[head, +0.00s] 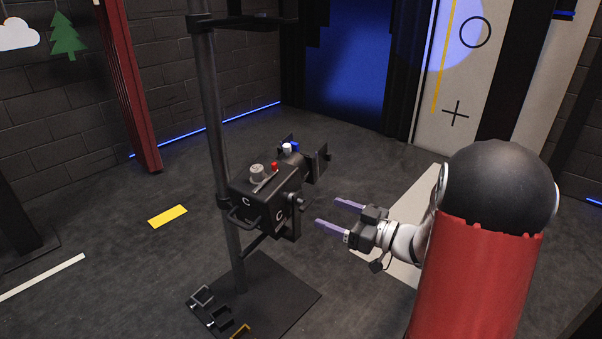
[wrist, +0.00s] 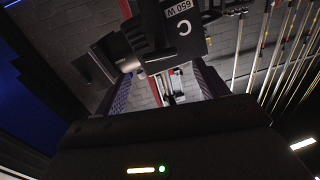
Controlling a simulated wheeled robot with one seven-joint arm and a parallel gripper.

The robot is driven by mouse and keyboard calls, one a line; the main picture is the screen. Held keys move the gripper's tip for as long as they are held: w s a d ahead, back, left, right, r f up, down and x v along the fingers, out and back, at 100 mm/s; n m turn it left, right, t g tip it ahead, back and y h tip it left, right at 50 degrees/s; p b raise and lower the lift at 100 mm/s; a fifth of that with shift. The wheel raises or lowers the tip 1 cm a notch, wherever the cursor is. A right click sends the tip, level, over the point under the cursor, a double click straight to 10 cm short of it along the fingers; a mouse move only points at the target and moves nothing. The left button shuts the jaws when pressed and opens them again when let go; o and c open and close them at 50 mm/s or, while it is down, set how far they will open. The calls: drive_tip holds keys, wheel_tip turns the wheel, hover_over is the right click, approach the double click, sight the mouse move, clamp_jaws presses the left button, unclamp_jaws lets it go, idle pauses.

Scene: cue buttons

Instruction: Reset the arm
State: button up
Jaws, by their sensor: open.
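My gripper (head: 326,212) is open in the head view, its two purple fingers pointing left with nothing visible between them. It is to the right of a black stage lamp box (head: 268,200) marked C and is apart from it. On the box's top are a grey knob (head: 257,170), a red button (head: 274,166), a white button (head: 287,148) and a blue button (head: 295,146). In the wrist view both fingers (wrist: 164,88) show spread apart, and the lamp box (wrist: 183,28) with "650 W" on it is beyond them.
The box is mounted on a grey vertical pole (head: 213,120) rising from a dark base plate (head: 280,295). Small black brackets (head: 208,305) stand on the plate. A yellow floor mark (head: 167,216) lies to the left.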

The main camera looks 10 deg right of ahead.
drive_tip(key=s+d+r+m+h+p, duration=0.1)
drive_tip(key=d+r+m+h, duration=0.2)
drive_tip(key=h, duration=0.4)
drive_tip(key=s+d+r+m+h, duration=0.1)
drive_tip(key=r+m+h, duration=0.2)
drive_tip(key=r+h, duration=0.35)
drive_tip(key=s+a+f+m+g, duration=0.1)
drive_tip(key=s+a+f+g, duration=0.1)
drive_tip(key=s, duration=0.9)
drive_tip(key=s+a+f+m+g, duration=0.1)
drive_tip(key=s+a+g, duration=0.4)
drive_tip(key=s, duration=0.5)
drive_tip(key=shift+s+a+f+m+y+p, duration=0.4)
drive_tip(key=shift+a+f, duration=0.25)
drive_tip(key=shift+a, duration=0.55)
